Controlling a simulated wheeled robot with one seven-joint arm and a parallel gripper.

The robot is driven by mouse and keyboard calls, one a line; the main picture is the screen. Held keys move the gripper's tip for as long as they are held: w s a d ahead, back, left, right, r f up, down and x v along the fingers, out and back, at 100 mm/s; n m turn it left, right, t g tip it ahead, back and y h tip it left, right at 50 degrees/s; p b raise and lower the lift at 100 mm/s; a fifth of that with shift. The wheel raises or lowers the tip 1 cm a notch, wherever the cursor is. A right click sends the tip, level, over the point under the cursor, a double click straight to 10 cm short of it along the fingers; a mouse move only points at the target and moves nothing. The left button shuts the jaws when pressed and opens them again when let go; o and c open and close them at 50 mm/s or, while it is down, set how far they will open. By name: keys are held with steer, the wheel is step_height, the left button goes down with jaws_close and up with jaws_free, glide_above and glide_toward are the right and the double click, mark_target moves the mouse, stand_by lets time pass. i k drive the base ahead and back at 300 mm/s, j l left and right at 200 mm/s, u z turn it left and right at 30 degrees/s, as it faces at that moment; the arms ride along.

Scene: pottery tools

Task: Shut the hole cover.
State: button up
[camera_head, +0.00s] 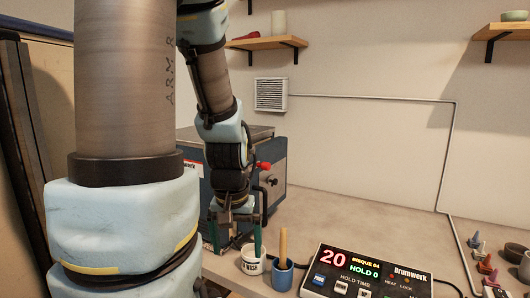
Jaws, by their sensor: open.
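The blue-grey kiln (297,158) stands on the bench behind my arm. On its visible side are a red knob (263,166) and a small round dark piece (272,181) below it, with a black handle beside it. I cannot tell which of these is the hole cover, or whether it is open. My gripper (236,240) points down in front of the kiln, with its fingers apart and nothing seen between them. My forearm and gripper hide much of the kiln's front.
A white tub (250,266) and a blue cup (282,276) holding a wooden stick stand close to my gripper. A control box (366,275) with a lit display lies to the right. Small coloured cones (483,262) stand far right. The bench behind the box is clear.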

mark_target(271, 179)
steer(key=k+l+u, duration=0.2)
steer(key=l, duration=0.2)
steer(key=l+u, duration=0.2)
steer(key=l, duration=0.25)
steer(key=k+l+u, duration=0.2)
steer(key=l, duration=0.15)
